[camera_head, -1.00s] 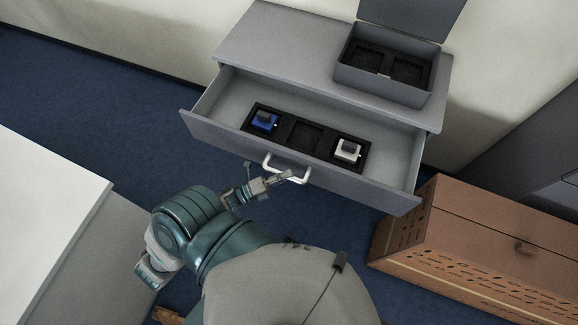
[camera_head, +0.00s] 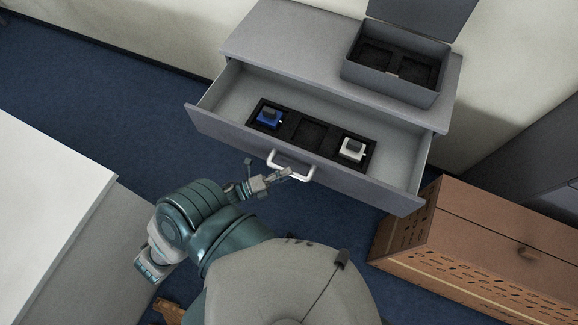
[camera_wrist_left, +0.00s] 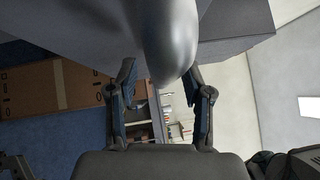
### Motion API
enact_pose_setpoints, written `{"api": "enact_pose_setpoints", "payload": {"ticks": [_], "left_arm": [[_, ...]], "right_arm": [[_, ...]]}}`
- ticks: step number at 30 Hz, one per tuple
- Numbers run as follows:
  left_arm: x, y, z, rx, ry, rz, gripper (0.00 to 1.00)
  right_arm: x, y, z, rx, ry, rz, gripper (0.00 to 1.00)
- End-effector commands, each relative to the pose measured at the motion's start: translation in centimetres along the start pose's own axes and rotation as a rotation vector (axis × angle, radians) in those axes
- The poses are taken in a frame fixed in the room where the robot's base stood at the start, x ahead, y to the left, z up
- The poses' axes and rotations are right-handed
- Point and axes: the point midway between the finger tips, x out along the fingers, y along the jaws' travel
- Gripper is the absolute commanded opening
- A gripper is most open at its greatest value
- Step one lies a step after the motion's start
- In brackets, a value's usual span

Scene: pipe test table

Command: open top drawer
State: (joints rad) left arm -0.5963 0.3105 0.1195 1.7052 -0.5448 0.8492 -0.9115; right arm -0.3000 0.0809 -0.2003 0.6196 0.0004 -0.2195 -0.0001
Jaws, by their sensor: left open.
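The grey top drawer (camera_head: 300,160) stands pulled out from the grey cabinet (camera_head: 290,40) in the head view. Its white curved handle (camera_head: 292,170) is on the front face. My left gripper (camera_head: 277,178) is at the handle's left part, just in front of the drawer front. In the left wrist view, my left gripper (camera_wrist_left: 161,90) has its two fingers apart. The handle (camera_wrist_left: 165,40) shows large and close there, its lower end between the fingertips. I cannot tell whether the fingers touch it. My right gripper is not in view.
Inside the drawer lies a black tray (camera_head: 312,133) with a blue block (camera_head: 269,119) and a white block (camera_head: 352,150). An open grey box (camera_head: 395,75) stands on the cabinet. A brown wooden chest (camera_head: 480,245) is at right, a white table (camera_head: 50,200) at left.

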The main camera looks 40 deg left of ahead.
Motion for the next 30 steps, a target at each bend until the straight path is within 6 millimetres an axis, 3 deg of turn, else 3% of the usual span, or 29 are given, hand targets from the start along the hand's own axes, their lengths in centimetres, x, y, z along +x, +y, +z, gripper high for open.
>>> {"api": "enact_pose_setpoints", "payload": {"ticks": [9, 15, 30], "left_arm": [[-7.0, 0.2, 0.0, -0.002, 0.0, 0.007, 0.51], [-10.0, 0.2, 0.0, -0.002, 0.0, 0.005, 0.51], [-10.9, 0.2, 0.0, -0.002, 0.0, 0.003, 0.51]], "right_arm": [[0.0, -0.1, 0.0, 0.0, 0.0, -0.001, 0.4], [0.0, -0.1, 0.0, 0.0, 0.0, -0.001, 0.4], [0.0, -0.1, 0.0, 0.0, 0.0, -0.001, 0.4]]}}
